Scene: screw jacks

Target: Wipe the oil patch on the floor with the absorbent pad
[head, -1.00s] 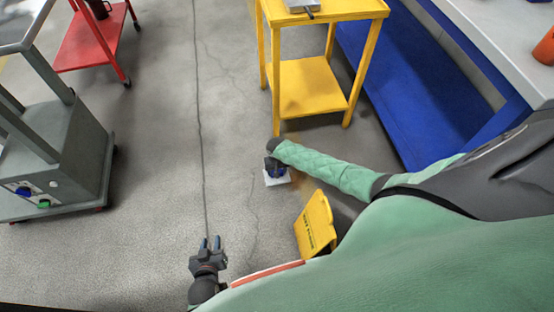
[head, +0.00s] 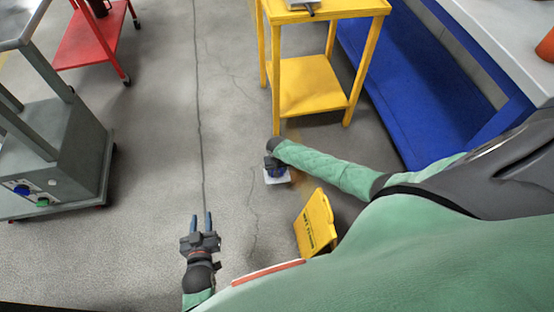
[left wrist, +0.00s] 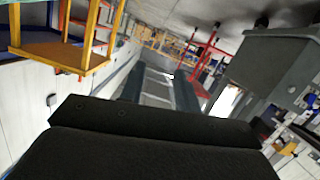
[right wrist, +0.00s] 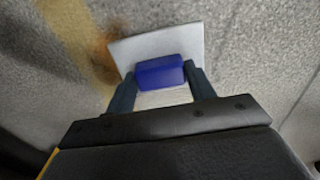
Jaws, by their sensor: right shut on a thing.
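The absorbent pad (right wrist: 210,42) is a flat white square with a blue block handle (right wrist: 160,72) on top. My right gripper (right wrist: 163,88) is shut on that handle and holds the pad at the floor; whether it presses flat cannot be told. In the head view the pad (head: 277,177) shows under my right gripper (head: 274,165). A brownish oil stain (right wrist: 98,45) shows just beside the pad in the right wrist view, partly covered by it. My left gripper (head: 202,222) is open and empty over bare floor; its parted fingers also show in the left wrist view (left wrist: 158,92).
A yellow cart (head: 305,85) stands just beyond the pad. A yellow floor sign (head: 316,224) stands near my right arm. A blue-framed bench (head: 420,90) is at the right. A grey machine (head: 60,160) and a red cart (head: 90,45) are at the left. The middle floor is clear.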

